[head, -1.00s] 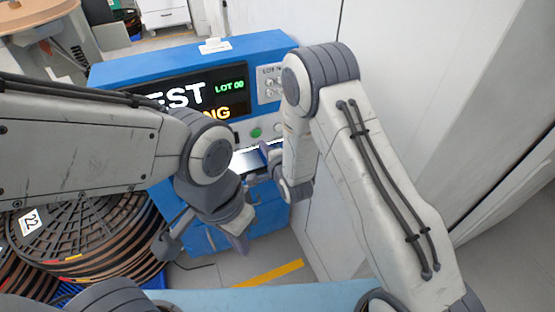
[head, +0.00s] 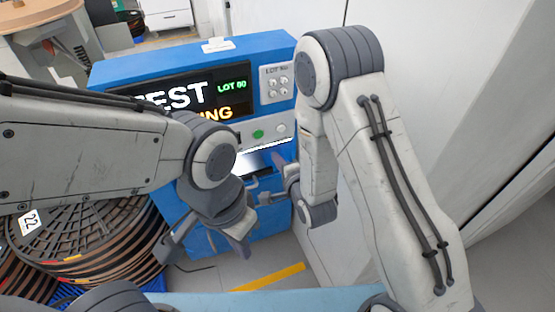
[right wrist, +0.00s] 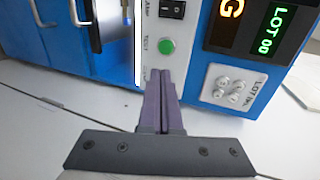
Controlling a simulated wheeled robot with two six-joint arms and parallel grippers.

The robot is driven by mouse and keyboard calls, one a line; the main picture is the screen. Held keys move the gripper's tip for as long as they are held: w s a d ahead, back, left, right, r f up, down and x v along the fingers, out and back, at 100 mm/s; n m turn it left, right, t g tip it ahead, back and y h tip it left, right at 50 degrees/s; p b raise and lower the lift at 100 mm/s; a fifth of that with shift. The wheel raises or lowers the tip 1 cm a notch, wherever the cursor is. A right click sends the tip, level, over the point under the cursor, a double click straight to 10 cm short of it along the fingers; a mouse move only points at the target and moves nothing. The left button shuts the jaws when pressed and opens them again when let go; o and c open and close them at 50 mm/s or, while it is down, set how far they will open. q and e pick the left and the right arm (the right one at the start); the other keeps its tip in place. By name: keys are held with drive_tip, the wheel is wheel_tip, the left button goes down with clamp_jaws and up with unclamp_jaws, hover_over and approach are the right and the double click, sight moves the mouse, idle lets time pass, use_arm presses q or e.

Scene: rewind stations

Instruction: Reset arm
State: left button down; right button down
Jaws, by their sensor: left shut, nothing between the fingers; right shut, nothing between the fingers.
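My right gripper (head: 258,190) is in front of the blue test machine (head: 180,65), below its button row. In the right wrist view its two purple fingers (right wrist: 160,85) are shut together and empty, pointing toward the panel near the green button (right wrist: 166,46). I cannot tell whether they touch the panel. The green button also shows in the head view (head: 258,134). My left gripper (head: 205,250) is low in front of the machine, beside the stacked reels, shut and holding nothing. Both arms are bent.
Brown reels (head: 90,240) are stacked at the lower left. A white wall panel (head: 420,60) stands close on the right. A keypad (head: 278,84) and a lit display (head: 190,95) are on the machine. A yellow floor stripe (head: 270,278) lies below.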

idle(0.3)
drive_tip(key=s+a+r+n+g+p, duration=0.2)
drive_tip(key=s+a+r+n+g, duration=0.2)
drive_tip(key=s+r+n+g, duration=0.4)
drive_tip(key=s+d+r+n+g+h+p, duration=0.1)
drive_tip(key=s+d+r+n+g, duration=0.1)
drive_tip(key=s+n, duration=0.4)
drive_tip(key=s+d+r+n+g+h+p, duration=0.1)
drive_tip(key=s+n, duration=0.6)
drive_tip(key=s, duration=0.8)
drive_tip(key=d+r+g+h, duration=0.1)
drive_tip(key=d+r+g, duration=0.1)
drive_tip(key=d+r, duration=0.1)
drive_tip(key=shift+s+d+r+n+g+h, duration=0.15)
drive_tip(key=shift+s+r+n+g+h, duration=0.15)
drive_tip(key=shift+r, duration=0.2)
drive_tip(key=shift+w, duration=0.1)
